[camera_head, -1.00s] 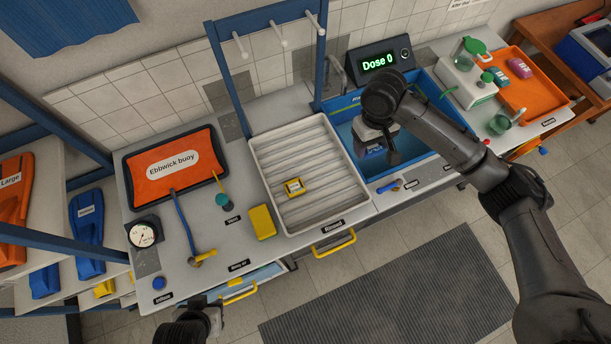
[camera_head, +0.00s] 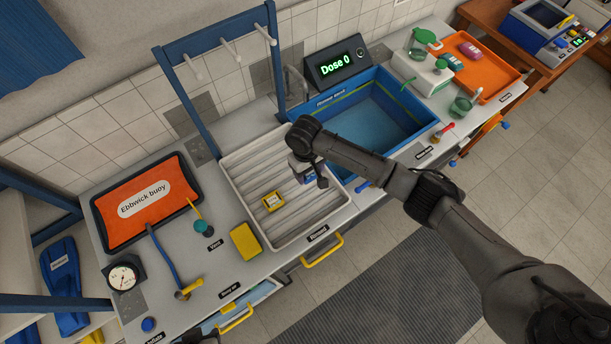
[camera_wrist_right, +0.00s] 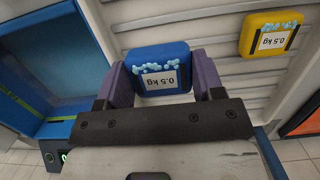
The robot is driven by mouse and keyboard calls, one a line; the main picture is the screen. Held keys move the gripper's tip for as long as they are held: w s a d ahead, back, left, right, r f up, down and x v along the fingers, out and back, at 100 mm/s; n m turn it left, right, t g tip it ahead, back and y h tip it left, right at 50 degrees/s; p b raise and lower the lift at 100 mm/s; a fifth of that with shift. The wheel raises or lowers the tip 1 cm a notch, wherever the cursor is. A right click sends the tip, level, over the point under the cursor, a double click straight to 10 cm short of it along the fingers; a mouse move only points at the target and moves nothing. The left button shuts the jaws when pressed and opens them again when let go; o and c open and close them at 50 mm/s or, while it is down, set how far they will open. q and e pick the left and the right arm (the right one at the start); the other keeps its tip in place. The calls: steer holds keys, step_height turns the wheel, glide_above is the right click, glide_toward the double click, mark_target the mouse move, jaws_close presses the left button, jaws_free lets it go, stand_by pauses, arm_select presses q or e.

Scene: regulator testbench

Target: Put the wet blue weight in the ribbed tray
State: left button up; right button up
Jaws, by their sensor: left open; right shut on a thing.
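My right gripper (camera_head: 311,180) is shut on the blue weight (camera_wrist_right: 160,66), gripping it by its two sides. The weight has a white 0.5 kg label and pale blue droplets along one edge. In the head view the arm partly hides it. It is over the right part of the white ribbed tray (camera_head: 300,218), whose ribs also show in the right wrist view (camera_wrist_right: 212,22); its height above them is hard to tell. A yellow 0.5 kg weight (camera_head: 273,202), also with droplets, lies in the tray. My left gripper (camera_head: 205,332) is open, barely showing at the bottom edge.
The blue basin (camera_head: 365,122) is right of the tray, with the Dose 0 display (camera_head: 336,65) behind it. A blue rack with pegs (camera_head: 232,46) stands behind the tray. A yellow sponge-like block (camera_head: 245,241) sits at its left.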

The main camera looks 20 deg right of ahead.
mark_target(306, 178)
steer(key=shift+w+a+f, duration=0.1)
steer(key=shift+a+f, duration=0.1)
steer(key=shift+a, duration=0.25)
steer(key=shift+f, duration=0.25)
step_height(306, 178, down, 3)
steer(key=shift+f+p, duration=0.15)
steer(key=shift+p, duration=0.15)
steer(key=shift+f, duration=0.15)
steer(key=shift+f, duration=0.2)
steer(key=o, duration=1.2)
steer(key=shift+o, duration=0.2)
